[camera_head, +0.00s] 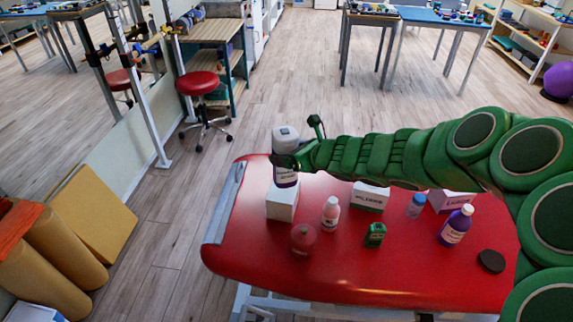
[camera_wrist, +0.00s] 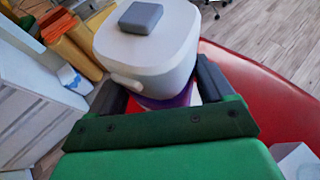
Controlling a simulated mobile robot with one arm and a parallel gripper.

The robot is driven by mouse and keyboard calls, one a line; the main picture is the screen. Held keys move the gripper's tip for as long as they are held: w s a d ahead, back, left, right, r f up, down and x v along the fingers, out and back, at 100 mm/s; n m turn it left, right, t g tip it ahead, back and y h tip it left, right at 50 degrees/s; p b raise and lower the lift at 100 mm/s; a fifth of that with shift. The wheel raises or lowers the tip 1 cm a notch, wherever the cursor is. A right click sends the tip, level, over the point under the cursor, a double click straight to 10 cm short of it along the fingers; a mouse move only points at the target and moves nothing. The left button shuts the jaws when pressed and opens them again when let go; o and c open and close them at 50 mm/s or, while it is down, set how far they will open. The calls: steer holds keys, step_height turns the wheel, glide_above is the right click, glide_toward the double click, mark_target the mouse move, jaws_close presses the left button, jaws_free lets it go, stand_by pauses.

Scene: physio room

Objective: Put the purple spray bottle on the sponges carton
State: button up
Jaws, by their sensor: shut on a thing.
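My gripper (camera_head: 287,161) is shut on the purple spray bottle (camera_head: 286,179), which is upright with a large white head and a purple labelled body. The wrist view shows its white head with a grey top (camera_wrist: 145,45) and a little purple below, between the fingers (camera_wrist: 162,90). The bottle is directly over a white carton (camera_head: 281,207) at the left end of the red table. Its base overlaps the carton's top in the picture; I cannot tell if they touch. No label is readable enough to tell which carton is for sponges.

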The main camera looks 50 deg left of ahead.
steer(key=shift+w+a+f, duration=0.35)
steer(key=shift+a+f, duration=0.2)
steer(key=shift+f, duration=0.25)
steer(key=shift+w+a+f, duration=0.3)
steer(key=shift+a+f, duration=0.3)
steer(key=shift+f, duration=0.15)
steer(key=shift+w+a+f, duration=0.35)
steer(key=shift+a+f, duration=0.2)
steer(key=shift+f, duration=0.25)
steer(key=shift+f, duration=0.1)
steer(key=shift+w+a+f, duration=0.15)
steer(key=shift+a, duration=0.05)
steer(key=shift+f, duration=1.6)
steer(key=o, duration=1.3)
steer(key=shift+f, duration=0.1)
